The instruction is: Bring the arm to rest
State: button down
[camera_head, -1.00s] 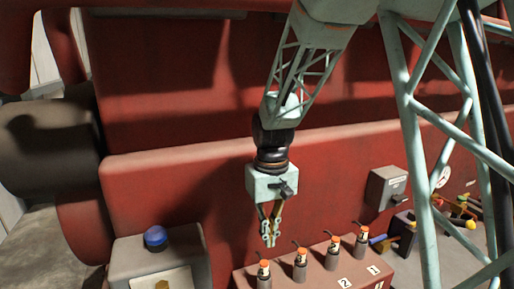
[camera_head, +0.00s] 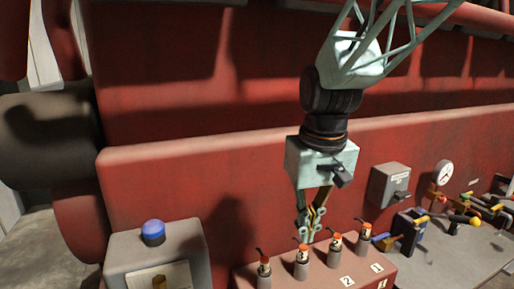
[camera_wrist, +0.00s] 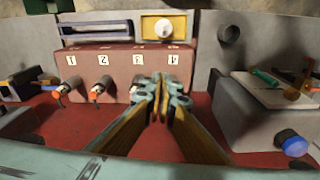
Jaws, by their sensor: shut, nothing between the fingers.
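My gripper (camera_head: 309,228) hangs from my arm, fingers pointing down, in front of the big red engine body (camera_head: 240,180). Its fingers are shut with nothing between them. In the head view it appears just above the row of orange-topped plugs on a red box (camera_head: 323,275). In the wrist view the closed fingers (camera_wrist: 162,84) reach toward that box (camera_wrist: 108,62), which carries number labels. They hide part of its right side, including whatever stands under the last labels. I cannot tell whether the fingertips touch anything.
A grey box with a blue dome button (camera_head: 153,233) stands at the left. At the right are a grey switch box (camera_head: 390,185), a round gauge (camera_head: 443,173) and a bench (camera_head: 455,260) with levers and valves. Free space lies between the blue button and the plugs.

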jog(key=s+d+m+t+b, duration=0.1)
jog(key=s+d+b, duration=0.2)
jog(key=s, duration=1)
jog(key=s+d+m+t+b, duration=0.1)
jog(key=s+d+b, duration=0.3)
jog(key=s, duration=0.9)
jog(key=shift+d+r+m+t, duration=0.2)
jog(key=shift+d+m+t, duration=0.15)
jog(key=shift+d, duration=0.85)
